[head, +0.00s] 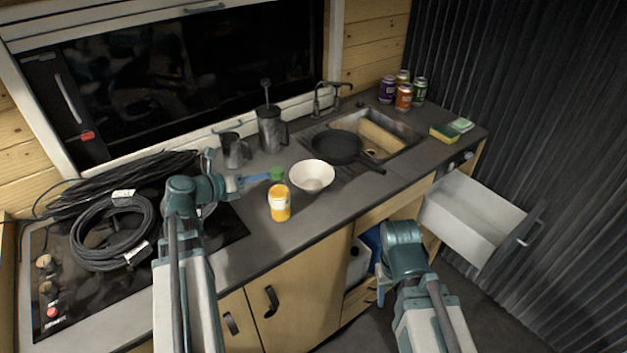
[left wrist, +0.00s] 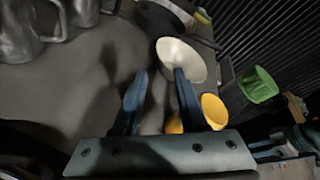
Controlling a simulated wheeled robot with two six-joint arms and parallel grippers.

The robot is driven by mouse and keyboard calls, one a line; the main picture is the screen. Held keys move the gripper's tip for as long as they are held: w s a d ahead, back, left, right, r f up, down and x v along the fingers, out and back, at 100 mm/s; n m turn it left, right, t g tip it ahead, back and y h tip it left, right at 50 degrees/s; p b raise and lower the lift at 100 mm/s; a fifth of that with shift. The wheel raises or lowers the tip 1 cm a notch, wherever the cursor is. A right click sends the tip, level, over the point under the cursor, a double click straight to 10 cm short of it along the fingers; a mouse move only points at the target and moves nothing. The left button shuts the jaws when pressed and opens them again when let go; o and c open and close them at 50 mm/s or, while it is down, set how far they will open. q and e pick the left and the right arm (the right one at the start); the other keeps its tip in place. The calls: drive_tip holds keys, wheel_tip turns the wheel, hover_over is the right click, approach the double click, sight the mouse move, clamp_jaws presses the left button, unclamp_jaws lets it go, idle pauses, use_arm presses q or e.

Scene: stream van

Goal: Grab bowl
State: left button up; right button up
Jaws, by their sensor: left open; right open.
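The white bowl (head: 312,176) stands upright on the grey counter, in front of the black pan. In the left wrist view the bowl (left wrist: 184,58) is beyond the fingertips, partly covered by one finger. My left gripper (head: 263,178) is open and empty, left of the bowl and apart from it. It also shows in the left wrist view (left wrist: 160,78). My right gripper (head: 382,290) is low in front of the cabinet, far from the bowl, with its fingers mostly hidden by its own arm.
A yellow jar (head: 280,203) stands close to the bowl, front left. The pan (head: 337,146), metal jugs (head: 235,151), and coiled cables (head: 112,232) occupy the counter. An open drawer (head: 470,215) sticks out at right.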

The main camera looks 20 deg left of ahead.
use_arm(q)
drive_tip(key=b, duration=0.2)
approach(296, 169)
drive_tip(key=x, duration=0.3)
drive_tip(key=shift+w, duration=0.2)
drive_tip(key=shift+w+d+f, duration=0.15)
drive_tip(key=shift+w+d, duration=0.15)
drive_tip(key=shift+w, duration=0.2)
drive_tip(key=b+x, duration=0.1)
drive_tip(key=x, duration=0.3)
drive_tip(key=shift+w+d+f+b, duration=0.15)
drive_tip(key=shift+w+f+b, duration=0.1)
drive_tip(key=shift+b, duration=0.15)
drive_tip(key=shift+w+d+f, duration=0.1)
drive_tip(key=shift+w+d, duration=0.15)
drive_tip(key=shift+w, duration=0.1)
drive_tip(key=shift+c, duration=0.4)
clamp_jaws()
drive_tip(key=shift+s, duration=0.1)
